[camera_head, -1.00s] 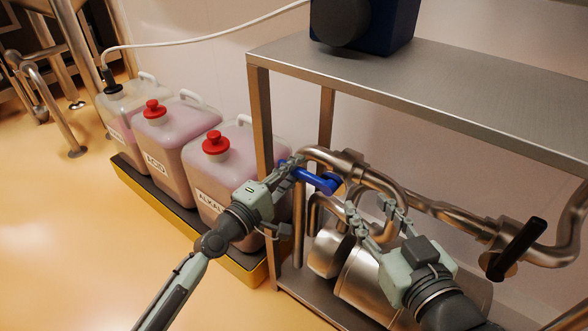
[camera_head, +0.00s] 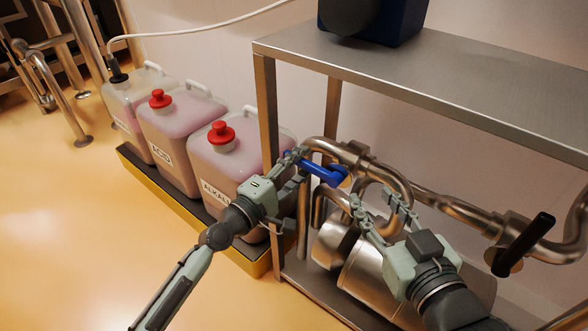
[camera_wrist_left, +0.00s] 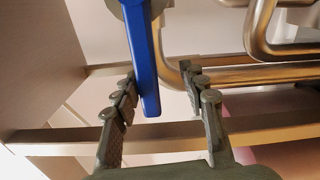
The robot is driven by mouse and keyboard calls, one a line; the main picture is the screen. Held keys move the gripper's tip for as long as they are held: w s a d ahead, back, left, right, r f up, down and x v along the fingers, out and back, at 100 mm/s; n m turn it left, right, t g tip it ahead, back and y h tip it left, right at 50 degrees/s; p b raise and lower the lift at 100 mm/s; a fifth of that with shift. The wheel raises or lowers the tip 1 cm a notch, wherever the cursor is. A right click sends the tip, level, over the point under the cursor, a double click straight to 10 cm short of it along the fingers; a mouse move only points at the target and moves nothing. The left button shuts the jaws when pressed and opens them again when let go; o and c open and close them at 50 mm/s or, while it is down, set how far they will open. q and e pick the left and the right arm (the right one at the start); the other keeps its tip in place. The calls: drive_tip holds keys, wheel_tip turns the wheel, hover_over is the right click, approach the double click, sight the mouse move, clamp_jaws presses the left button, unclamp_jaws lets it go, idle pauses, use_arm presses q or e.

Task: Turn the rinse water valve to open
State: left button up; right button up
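The valve's blue lever (camera_head: 322,172) sits on the steel pipe under the shelf, its free end pointing left. My left gripper (camera_head: 293,160) is at that free end. In the left wrist view the blue lever (camera_wrist_left: 143,60) reaches down between the spread fingers of my left gripper (camera_wrist_left: 160,85). The lever is close to the left finger, with a clear gap to the right finger; I cannot tell whether it touches the left one. My right gripper (camera_head: 376,204) is open and empty in front of the pipes, right of the blue lever. No valve label is readable.
A second valve with a black handle (camera_head: 524,245) is on the pipe at right. The steel shelf (camera_head: 450,85) is above, with a post (camera_head: 267,110) near my left gripper. Jugs including an alkali jug (camera_head: 205,165) stand in a yellow-edged tray (camera_head: 190,213) at left.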

use_arm(q)
drive_tip(key=v, duration=1.2)
idle(0.5)
